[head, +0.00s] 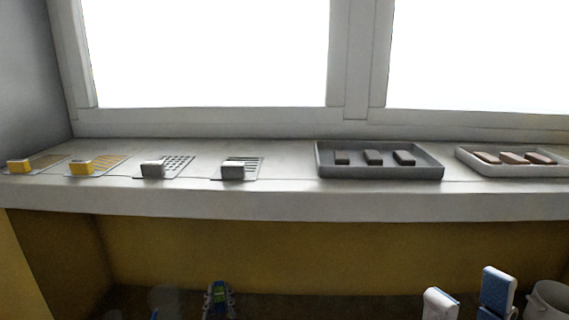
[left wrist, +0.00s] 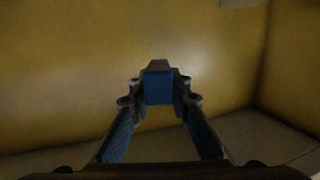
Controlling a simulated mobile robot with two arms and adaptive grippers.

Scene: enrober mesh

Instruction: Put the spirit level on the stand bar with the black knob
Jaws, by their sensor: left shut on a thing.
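My left gripper (head: 218,300) shows at the bottom left of the head view, low in front of the sill. In the left wrist view its blue-padded fingers (left wrist: 159,100) are closed on a blue block-like thing with a dark top (left wrist: 158,84), held in the air. Only its end shows, so I cannot tell for sure that it is the spirit level. My right gripper (head: 468,300) is at the bottom right of the head view, its two white, blue-padded fingers apart with nothing visible between them. No stand bar or black knob is in view.
On the white sill (head: 285,198) lie flat plates with yellow blocks (head: 82,166) and grey blocks (head: 153,168). A grey tray (head: 380,173) holds dark bars; a white tray (head: 510,171) holds brown bars. Below is a yellow-brown recess (head: 260,250). A window stands behind.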

